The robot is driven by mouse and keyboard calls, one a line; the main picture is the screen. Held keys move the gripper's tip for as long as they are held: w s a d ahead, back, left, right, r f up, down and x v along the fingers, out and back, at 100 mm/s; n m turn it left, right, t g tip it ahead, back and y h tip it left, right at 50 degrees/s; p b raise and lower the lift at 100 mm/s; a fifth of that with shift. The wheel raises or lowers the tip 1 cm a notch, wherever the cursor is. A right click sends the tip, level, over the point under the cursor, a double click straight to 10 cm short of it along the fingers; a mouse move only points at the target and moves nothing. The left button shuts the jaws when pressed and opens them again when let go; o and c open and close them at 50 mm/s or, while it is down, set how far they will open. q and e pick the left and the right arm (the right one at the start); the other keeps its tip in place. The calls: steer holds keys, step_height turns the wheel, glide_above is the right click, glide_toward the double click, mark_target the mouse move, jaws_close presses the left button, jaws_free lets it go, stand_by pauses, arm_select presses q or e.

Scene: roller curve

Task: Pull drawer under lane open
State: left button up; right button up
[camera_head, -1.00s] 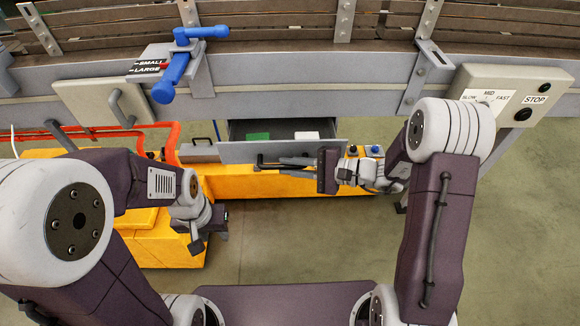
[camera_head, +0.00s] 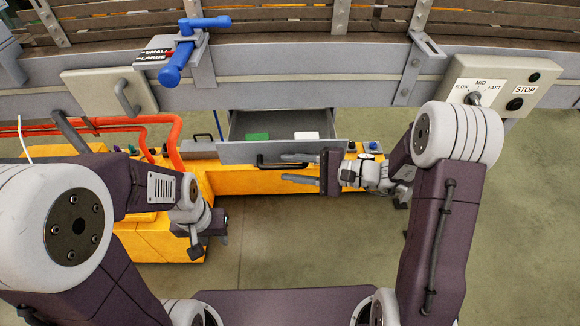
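The grey drawer (camera_head: 235,153) under the lane is pulled out, and its inside shows. A green item (camera_head: 257,137) and a white item (camera_head: 306,135) lie in it. The dark bar handle (camera_head: 262,163) is on its front face. My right gripper (camera_head: 284,169) is at the handle's right part with its two fingers spread apart, one above the other. The upper finger overlaps the handle in the view; I cannot tell whether they touch. My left gripper (camera_head: 196,248) hangs low to the left, away from the drawer, and its fingers are not clear.
A blue lever (camera_head: 180,60) and a panel with a handle (camera_head: 110,92) are on the lane at left. A control box (camera_head: 500,80) with a knob and STOP button is at right. A yellow unit (camera_head: 240,182) with red pipes stands below. Open floor lies in front.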

steer(key=v, duration=0.8)
steer(key=shift+s+d, duration=0.25)
steer(key=s+a+r+n+g+p, duration=0.2)
steer(key=a+r+n+p, duration=0.1)
steer(key=a+r+p, duration=0.3)
steer(key=s+a+r+n+g+h+p, duration=0.1)
steer(key=s+n+g+h+p, duration=0.15)
steer(key=s, duration=0.35)
steer(key=s+a+n+g+h+p, duration=0.1)
steer(key=s+n+g+h, duration=0.15)
steer(key=s, duration=0.25)
steer(key=s+d+f+n+g+h+p, duration=0.1)
steer(key=s+d+f+h, duration=0.1)
steer(key=s+d+h, duration=0.15)
steer(key=w+d+f+t+h, duration=0.2)
steer(key=d+h, duration=0.1)
steer(key=d, duration=0.3)
steer(key=w+d+f+n+t+h, duration=0.1)
steer(key=w+d+f+t+h, duration=0.1)
steer(key=d, duration=0.4)
steer(key=shift+w+f+h, duration=0.35)
steer(key=shift+f+h, duration=0.1)
steer(key=shift+f, duration=0.05)
